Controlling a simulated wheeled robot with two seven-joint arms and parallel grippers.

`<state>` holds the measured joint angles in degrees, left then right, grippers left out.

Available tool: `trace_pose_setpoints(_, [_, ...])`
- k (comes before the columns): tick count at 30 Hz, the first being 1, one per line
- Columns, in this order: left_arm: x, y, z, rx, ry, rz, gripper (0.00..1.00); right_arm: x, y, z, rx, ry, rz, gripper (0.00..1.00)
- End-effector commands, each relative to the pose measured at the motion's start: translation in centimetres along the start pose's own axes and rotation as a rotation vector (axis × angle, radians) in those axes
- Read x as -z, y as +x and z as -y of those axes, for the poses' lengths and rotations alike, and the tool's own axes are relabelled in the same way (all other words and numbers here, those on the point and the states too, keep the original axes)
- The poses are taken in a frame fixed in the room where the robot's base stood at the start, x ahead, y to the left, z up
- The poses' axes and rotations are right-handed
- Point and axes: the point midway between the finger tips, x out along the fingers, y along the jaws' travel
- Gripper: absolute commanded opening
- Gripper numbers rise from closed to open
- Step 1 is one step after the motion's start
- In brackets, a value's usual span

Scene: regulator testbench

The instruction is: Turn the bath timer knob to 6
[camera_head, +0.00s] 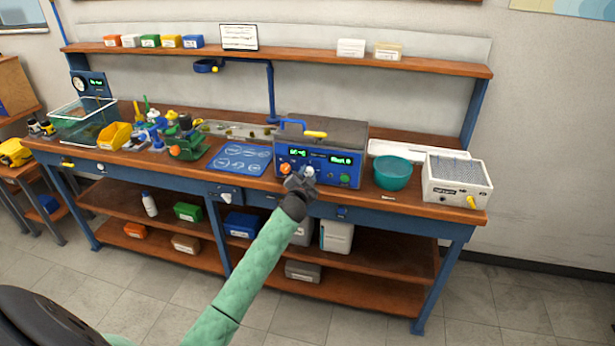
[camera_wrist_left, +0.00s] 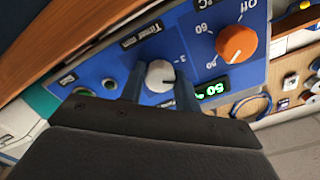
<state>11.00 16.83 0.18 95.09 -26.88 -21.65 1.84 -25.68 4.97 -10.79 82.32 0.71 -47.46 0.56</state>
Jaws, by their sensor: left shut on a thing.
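The blue-fronted bath (camera_head: 322,150) stands on the bench with a grey lid on top. Its timer knob is a small light-grey dial that shows in the head view (camera_head: 309,171) and in the wrist view (camera_wrist_left: 160,75). My left gripper (camera_head: 298,182) is at the bath's front panel. In the left wrist view, its two dark fingers sit on either side of the timer knob, shut on it. A dark pointer mark shows on the knob, and a "3" is printed beside it. Other timer numbers are hidden or too small to read. My right gripper is not in view.
An orange temperature knob (camera_wrist_left: 236,43) sits close to the timer knob. A green-lit display (camera_wrist_left: 212,88) is on the panel. A teal bowl (camera_head: 393,173) and a white box (camera_head: 457,181) stand to the right. A blue mat (camera_head: 240,159) lies to the left.

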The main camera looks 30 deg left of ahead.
Motion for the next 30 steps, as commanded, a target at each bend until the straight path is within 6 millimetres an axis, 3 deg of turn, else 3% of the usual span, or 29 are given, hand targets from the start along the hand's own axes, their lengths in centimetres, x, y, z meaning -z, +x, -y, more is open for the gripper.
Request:
trace_pose_setpoints(7, [0.0,0.0,0.1,0.0,0.234,-0.002,0.09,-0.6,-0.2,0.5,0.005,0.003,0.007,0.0])
trace_pose_setpoints(17, [0.1,0.0,0.1,0.0,0.549,-0.002,0.09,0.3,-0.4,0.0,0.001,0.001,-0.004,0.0])
trace_pose_setpoints(30, [0.1,0.0,0.0,0.0,0.906,-0.001,0.09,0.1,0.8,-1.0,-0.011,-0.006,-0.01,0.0])
